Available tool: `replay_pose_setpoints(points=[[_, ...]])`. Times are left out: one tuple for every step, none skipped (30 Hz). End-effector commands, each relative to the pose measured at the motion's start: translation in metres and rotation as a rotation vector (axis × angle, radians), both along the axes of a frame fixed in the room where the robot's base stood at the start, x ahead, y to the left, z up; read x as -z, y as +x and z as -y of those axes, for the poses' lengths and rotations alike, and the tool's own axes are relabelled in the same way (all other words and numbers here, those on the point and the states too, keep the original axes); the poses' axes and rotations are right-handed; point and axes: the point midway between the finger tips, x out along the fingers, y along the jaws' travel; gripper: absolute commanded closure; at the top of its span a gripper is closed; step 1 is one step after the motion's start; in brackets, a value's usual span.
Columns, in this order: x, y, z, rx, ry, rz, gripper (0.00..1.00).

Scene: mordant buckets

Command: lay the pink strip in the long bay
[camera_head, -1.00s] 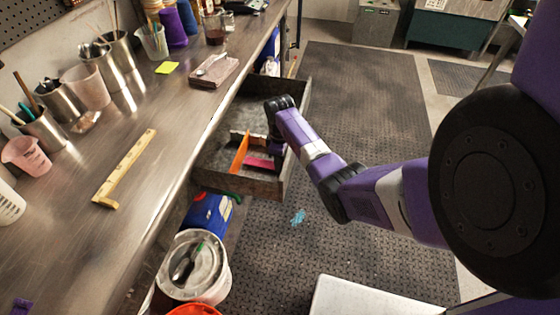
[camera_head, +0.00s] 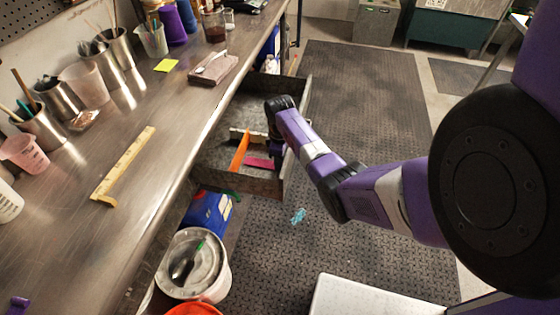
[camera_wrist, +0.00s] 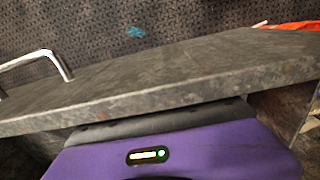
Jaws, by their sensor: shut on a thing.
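The pink strip (camera_head: 258,162) lies low inside the open grey drawer (camera_head: 262,185), near its front wall and to the right of an upright orange divider (camera_head: 240,150). My gripper (camera_head: 274,158) reaches down into the drawer at the strip's right end and is shut on it. My wrist hides the fingertips and that end of the strip. In the wrist view, the drawer's front wall (camera_wrist: 170,82) crosses just beyond my purple gripper body, and the strip is out of sight. I cannot tell whether the strip touches the drawer floor.
The steel bench (camera_head: 150,195) runs along the drawer's left side, with a yellow ruler (camera_head: 124,165) on it. The drawer handle (camera_wrist: 40,58) sticks out in front. The matted floor to the right is open.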

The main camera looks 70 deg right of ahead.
Motion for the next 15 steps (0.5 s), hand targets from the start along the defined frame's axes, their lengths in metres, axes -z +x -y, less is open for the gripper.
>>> replay_pose_setpoints(points=[[0.0011,0.0001,0.0,0.0,0.0,0.0,1.0],[0.0015,0.0001,0.0,0.0,0.0,0.0,1.0],[0.0021,0.0001,0.0,0.0,0.0,0.0,1.0],[0.0025,0.0001,0.0,0.0,0.0,0.0,1.0],[0.0029,0.0001,0.0,0.0,0.0,0.0,1.0],[0.0029,0.0002,0.0,0.0,0.0,0.0,0.63],[0.0025,0.0001,0.0001,0.0,0.0,0.0,0.57],[0.0025,0.0001,0.0001,0.0,0.0,0.0,0.51],[0.0025,0.0001,0.0001,0.0,0.0,0.0,0.43],[0.0025,0.0001,0.0001,0.0,0.0,0.0,0.4],[0.0025,0.0001,0.0001,0.0,0.0,0.0,0.4],[0.0025,0.0001,0.0001,0.0,0.0,0.0,0.4],[0.0025,0.0001,0.0001,0.0,0.0,0.0,0.4],[0.0025,0.0001,0.0001,0.0,0.0,0.0,0.4],[0.0025,0.0,0.0001,0.0,0.0,0.0,0.4]])
